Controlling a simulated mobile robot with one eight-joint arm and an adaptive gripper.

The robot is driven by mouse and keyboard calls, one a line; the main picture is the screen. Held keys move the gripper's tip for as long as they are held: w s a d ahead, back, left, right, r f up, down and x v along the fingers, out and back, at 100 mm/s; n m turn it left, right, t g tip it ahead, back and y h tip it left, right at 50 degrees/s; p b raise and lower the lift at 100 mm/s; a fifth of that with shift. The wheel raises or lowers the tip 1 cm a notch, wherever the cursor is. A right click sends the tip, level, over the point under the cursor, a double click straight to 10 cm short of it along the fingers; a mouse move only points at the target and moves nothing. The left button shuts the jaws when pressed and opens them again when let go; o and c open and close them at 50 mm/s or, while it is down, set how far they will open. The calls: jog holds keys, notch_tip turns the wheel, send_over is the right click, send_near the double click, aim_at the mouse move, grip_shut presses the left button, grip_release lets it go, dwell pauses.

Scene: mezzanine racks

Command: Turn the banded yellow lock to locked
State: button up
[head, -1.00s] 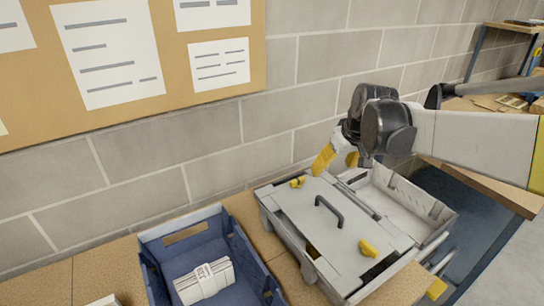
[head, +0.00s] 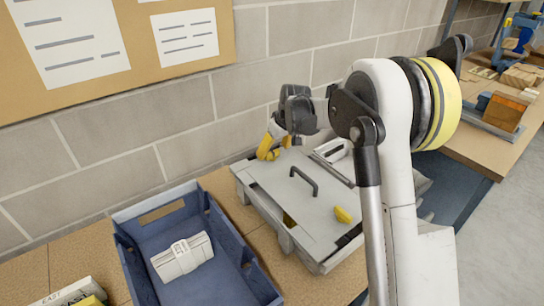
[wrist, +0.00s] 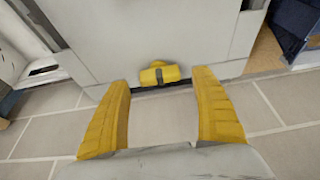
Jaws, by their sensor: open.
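The banded yellow lock (wrist: 159,73) sits at the wall-side edge of the grey case lid (head: 270,190). In the wrist view it is a short yellow knob with a dark band, lying crosswise between and beyond my fingertips. My gripper (head: 276,150) is open, with its two yellow fingers over the lid's back corner. I see no contact with the lock. In the head view my fingers hide this lock. A second yellow lock (head: 342,214) sits at the lid's front edge, and no band shows on it.
The lid has a dark handle (head: 304,179) in its middle. A blue bin (head: 130,257) with a white wrapped bundle (head: 182,257) stands left of the case. The block wall (head: 170,115) is close behind. A workbench (head: 470,135) with wooden blocks stands at right.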

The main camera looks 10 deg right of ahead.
jog(key=shift+x, duration=1)
jog(key=shift+r, duration=0.1)
jog(key=c, duration=1.4)
jog(key=shift+c, duration=0.2)
